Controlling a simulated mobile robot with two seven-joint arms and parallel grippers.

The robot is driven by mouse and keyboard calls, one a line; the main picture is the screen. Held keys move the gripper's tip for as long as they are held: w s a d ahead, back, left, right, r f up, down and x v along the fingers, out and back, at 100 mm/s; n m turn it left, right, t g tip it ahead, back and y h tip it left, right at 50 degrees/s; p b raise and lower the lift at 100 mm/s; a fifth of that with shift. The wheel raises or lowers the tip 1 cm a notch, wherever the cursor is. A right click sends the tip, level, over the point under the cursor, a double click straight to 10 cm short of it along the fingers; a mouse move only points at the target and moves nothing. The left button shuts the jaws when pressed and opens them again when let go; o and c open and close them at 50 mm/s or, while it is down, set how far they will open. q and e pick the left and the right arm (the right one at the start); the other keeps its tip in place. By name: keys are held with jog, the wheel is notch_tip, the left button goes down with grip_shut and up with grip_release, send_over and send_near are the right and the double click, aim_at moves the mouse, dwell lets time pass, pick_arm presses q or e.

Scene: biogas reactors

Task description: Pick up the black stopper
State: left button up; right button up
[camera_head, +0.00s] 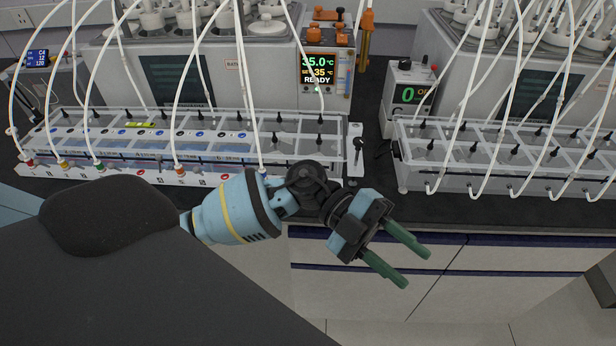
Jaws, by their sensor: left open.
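A small black stopper (359,144) shows on a narrow white strip between the two clear bottle racks, just right of the left rack. Small black pieces of similar look stand along the tops of both racks. My left gripper (414,269) is open and empty, its two green fingers apart. It is in front of the bench edge, below and to the right of the stopper, and not touching it. My right gripper is not in view.
The left rack (240,160) and the right rack (490,188) have white tubes looping above them. A heater box with a display (320,68) and a black-faced meter (409,95) stand behind. Cabinet fronts (480,275) lie below the dark bench edge.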

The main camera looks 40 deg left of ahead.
pick_arm(q)
jog(key=w+a+r+n+t+y, duration=0.1)
jog(key=w+a+y, duration=0.2)
jog(key=a+y, duration=0.2)
jog(key=w+a+r+n+t+y+b, duration=0.1)
jog(key=w+a+y, duration=0.2)
jog(key=a+y, duration=0.3)
jog(key=w+a+r+n+t+y+b, duration=0.1)
jog(key=a+y, duration=0.4)
jog(key=a, duration=0.8)
jog(key=shift+w+r+y, duration=0.2)
jog(key=shift+w+r, duration=0.1)
jog(key=shift+w, duration=0.35)
jog(key=shift+w+r+y, duration=0.2)
jog(key=shift+w+r, duration=0.05)
jog(key=shift+w, duration=0.4)
jog(key=shift+a+r+n, duration=0.25)
jog(key=shift+a+n, duration=0.15)
jog(key=shift+d+f, duration=0.1)
jog(key=shift+f, duration=1.25)
jog(key=shift+w+d+f, duration=0.15)
jog(key=shift+f, duration=2.4)
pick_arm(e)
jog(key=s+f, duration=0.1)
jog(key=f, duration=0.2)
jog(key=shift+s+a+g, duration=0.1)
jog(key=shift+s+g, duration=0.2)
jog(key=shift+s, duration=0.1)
pick_arm(q)
jog(key=shift+c, duration=0.2)
